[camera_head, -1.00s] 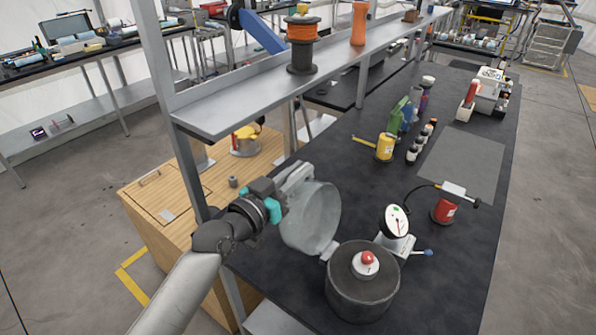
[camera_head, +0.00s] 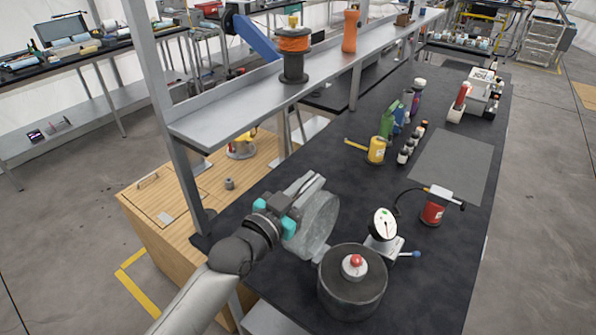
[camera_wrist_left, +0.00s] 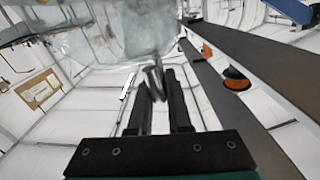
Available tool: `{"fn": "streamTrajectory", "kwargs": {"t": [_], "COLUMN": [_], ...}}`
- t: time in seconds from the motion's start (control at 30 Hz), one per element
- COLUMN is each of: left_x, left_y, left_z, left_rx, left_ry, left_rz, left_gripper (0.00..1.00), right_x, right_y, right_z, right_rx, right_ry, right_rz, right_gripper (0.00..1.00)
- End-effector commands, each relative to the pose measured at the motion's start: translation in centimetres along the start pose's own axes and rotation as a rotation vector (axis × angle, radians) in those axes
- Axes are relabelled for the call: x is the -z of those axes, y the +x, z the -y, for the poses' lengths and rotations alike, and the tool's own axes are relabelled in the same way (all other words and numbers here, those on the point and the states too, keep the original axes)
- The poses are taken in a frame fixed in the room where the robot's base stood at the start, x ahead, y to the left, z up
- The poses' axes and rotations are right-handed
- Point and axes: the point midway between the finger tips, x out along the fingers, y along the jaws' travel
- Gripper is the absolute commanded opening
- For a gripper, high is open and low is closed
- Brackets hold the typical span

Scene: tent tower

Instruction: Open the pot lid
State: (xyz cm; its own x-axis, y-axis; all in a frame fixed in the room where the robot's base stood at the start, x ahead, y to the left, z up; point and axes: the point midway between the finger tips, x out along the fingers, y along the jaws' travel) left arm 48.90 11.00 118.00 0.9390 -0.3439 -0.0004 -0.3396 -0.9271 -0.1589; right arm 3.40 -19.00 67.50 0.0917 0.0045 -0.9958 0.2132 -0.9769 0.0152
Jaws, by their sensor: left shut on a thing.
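The grey round pot (camera_head: 350,297) stands at the near end of the dark bench, with a red-topped white piece (camera_head: 354,264) at the middle of its dark top. The pot lid (camera_head: 318,226) is a pale grey disc standing raised on the pot's left side, tilted nearly upright and joined low near the rim. My left gripper (camera_head: 294,205) is on the lid's outer left face, shut on its handle. In the left wrist view the two dark fingers (camera_wrist_left: 160,103) close around the handle (camera_wrist_left: 154,80), with the pale lid (camera_wrist_left: 148,28) beyond. My right gripper is not in view.
A dial gauge (camera_head: 382,224) stands just behind the pot. A red can (camera_head: 432,213), a yellow tape (camera_head: 376,150) and small bottles stand farther back. A metal shelf (camera_head: 230,115) with its post is close to my left arm. A grey mat (camera_head: 455,165) lies clear.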

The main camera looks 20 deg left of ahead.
Motion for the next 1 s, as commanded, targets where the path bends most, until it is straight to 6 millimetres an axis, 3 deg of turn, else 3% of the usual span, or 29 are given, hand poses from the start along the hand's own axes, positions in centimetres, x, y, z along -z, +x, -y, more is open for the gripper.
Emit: {"fn": "streamTrajectory", "kwargs": {"t": [0.17, 0.57, 0.6, 0.8, 1.0], "left_x": [0.7, 0.5, 0.5, 0.5, 0.6], "left_y": [0.0, 0.0, 0.0, 0.0, 0.0], "left_z": [-1.6, -2.0, -2.0, -2.0, -2.0], "left_rx": [-0.001, -0.002, -0.002, -0.002, -0.002], "left_ry": [0.083, 0.105, 0.104, 0.103, 0.102], "left_rz": [0.002, 0.002, 0.002, 0.001, 0.001], "left_gripper": [0.0, 0.0, 0.21, 0.44, 0.45], "right_x": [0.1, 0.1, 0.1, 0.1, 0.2], "right_y": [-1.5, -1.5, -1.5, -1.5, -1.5], "right_z": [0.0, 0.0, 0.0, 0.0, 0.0], "right_rx": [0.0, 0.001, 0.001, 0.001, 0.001], "right_ry": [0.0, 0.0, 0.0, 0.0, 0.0], "right_rz": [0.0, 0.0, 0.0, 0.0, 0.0], "right_gripper": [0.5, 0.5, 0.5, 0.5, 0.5]}}
